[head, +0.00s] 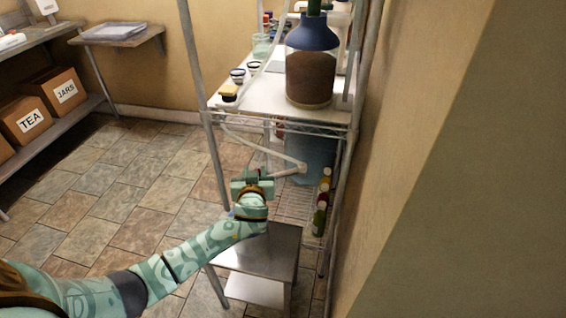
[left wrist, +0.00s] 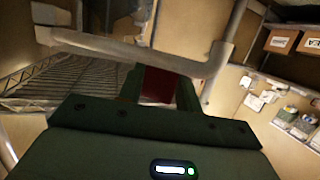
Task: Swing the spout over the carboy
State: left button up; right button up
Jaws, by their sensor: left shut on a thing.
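The spout (head: 285,171) is a pale bent tube under the upper shelf of the wire rack. One length slopes down to the right to an elbow, and another runs back left to my left gripper (head: 252,182). In the left wrist view the spout (left wrist: 120,48) crosses just beyond the fingers and bends upward at the right. A translucent blue vessel (head: 316,155), which looks like the carboy, stands on the lower wire shelf behind the elbow, partly hidden by it and the rack. My right gripper is out of view.
A big brown bottle with a blue top (head: 311,75) stands on the upper shelf, beside small jars. Several small bottles (head: 321,205) line the lower shelf's right edge, close to the wall. A metal step stool (head: 262,250) stands below my arm. Rack posts flank it.

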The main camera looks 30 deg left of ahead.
pick_arm(q)
jog(key=shift+s+a+f, duration=0.15)
jog(key=shift+s+f, duration=0.05)
jog(key=shift+s+d+n+g+y, duration=0.3)
jog(key=shift+s+d+y, duration=0.1)
jog(key=shift+s+d, duration=0.2)
jog(key=shift+c, duration=0.2)
jog(key=o, duration=0.9)
jog(key=shift+s+r, duration=0.1)
jog(key=shift+o, duration=0.2)
jog(key=shift+d, duration=0.1)
jog(key=shift+r, duration=0.1)
jog(key=p+v, duration=0.2)
jog(key=v, duration=0.4)
jog(key=shift+s+d, duration=0.2)
jog(key=shift+d, duration=0.15)
